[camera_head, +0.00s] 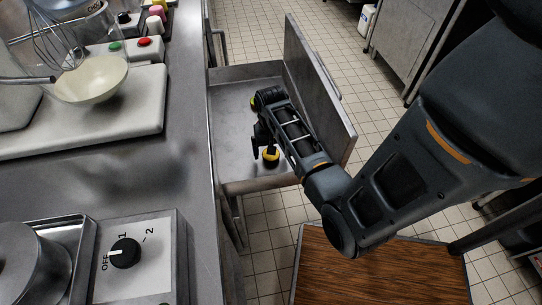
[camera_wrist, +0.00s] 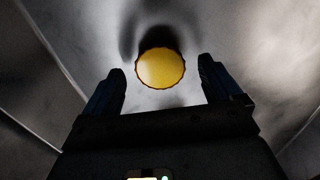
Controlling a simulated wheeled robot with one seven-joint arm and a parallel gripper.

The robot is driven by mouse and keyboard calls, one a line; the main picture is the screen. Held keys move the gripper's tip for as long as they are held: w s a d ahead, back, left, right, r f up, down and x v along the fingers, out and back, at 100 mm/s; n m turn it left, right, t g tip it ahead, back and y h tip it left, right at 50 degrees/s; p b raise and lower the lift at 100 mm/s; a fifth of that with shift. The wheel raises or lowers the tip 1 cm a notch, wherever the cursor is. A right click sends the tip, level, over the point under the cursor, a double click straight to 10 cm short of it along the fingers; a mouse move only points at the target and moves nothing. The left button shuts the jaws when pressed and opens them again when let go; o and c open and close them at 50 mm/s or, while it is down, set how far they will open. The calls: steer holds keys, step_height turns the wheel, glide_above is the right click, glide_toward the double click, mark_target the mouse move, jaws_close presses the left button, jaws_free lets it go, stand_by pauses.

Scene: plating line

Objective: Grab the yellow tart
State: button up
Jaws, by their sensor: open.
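The yellow tart (camera_wrist: 161,68) is round with a dark fluted edge. In the wrist view it lies on the metal floor of the drawer, just ahead of my gripper (camera_wrist: 161,88) and centred between its two fingers. The fingers are spread apart, with nothing held. In the head view my gripper (camera_head: 258,143) is down inside the open drawer (camera_head: 228,155). A yellow round thing with a dark top (camera_head: 270,156) shows close beside the fingers, partly hidden by my arm. Another yellow patch (camera_head: 252,103) shows behind my wrist; I cannot tell what it is.
The drawer's raised walls, with a tall right side panel (camera_head: 318,85), surround my gripper. The steel counter (camera_head: 185,185) runs along the left, holding a bowl (camera_head: 92,80) with a whisk and a dial panel (camera_head: 150,262). A wooden top (camera_head: 375,270) stands in front of the drawer.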

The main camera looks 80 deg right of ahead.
steer(key=shift+f, duration=0.85)
steer(key=c, duration=0.8)
steer(key=shift+r, duration=0.1)
